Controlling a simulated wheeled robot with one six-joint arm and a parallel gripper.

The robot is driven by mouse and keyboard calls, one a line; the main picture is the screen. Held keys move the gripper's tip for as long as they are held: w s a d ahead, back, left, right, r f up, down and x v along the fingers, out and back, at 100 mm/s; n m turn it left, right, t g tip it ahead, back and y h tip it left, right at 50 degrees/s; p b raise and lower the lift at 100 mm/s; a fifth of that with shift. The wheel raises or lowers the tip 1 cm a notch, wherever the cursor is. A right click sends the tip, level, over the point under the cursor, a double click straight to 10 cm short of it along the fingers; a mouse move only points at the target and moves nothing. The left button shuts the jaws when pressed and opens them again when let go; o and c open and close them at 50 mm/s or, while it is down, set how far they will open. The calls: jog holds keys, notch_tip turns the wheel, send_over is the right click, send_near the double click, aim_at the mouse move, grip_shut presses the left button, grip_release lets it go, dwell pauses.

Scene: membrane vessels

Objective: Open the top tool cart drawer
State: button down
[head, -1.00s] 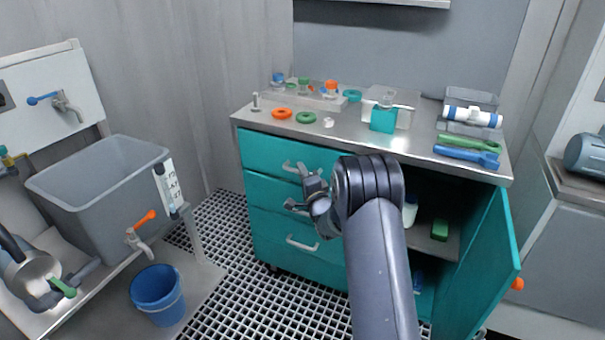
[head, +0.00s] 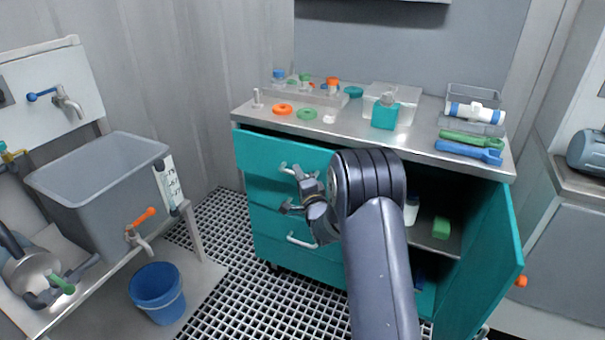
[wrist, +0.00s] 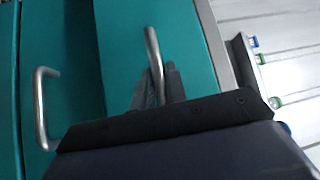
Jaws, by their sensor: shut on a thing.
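The teal tool cart has a top drawer (head: 265,151) that stands slightly out from the cart body, with a dark gap along its upper edge. Its metal bar handle (head: 287,169) also shows in the wrist view (wrist: 152,45). My gripper (head: 298,188) is at this handle. In the wrist view my gripper (wrist: 157,86) is shut on the handle, with its fingers at the bar's lower part. Part of the drawer's right side is hidden behind my arm in the head view.
Lower drawers with bar handles (head: 301,241) are shut. The cart's right door (head: 492,262) stands open. The metal top (head: 352,133) carries rings, vessels and wrenches. A grey basin (head: 95,185) and blue bucket (head: 157,291) are left. Grated floor (head: 232,299) lies before the cart.

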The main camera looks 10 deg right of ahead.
jog(key=s+a+b, duration=0.4)
jog(key=s+a, duration=0.2)
jog(key=s, duration=0.3)
jog(key=s+a+b, duration=0.5)
jog(key=s+a, duration=0.2)
jog(key=s, duration=0.2)
jog(key=shift+s+a, duration=0.25)
jog(key=shift+s, duration=0.1)
jog(key=c, duration=1.5)
grip_release()
jog(key=shift+o, duration=0.2)
jog(key=v, duration=1)
jog(key=shift+s, duration=0.45)
jog(key=shift+w, duration=0.1)
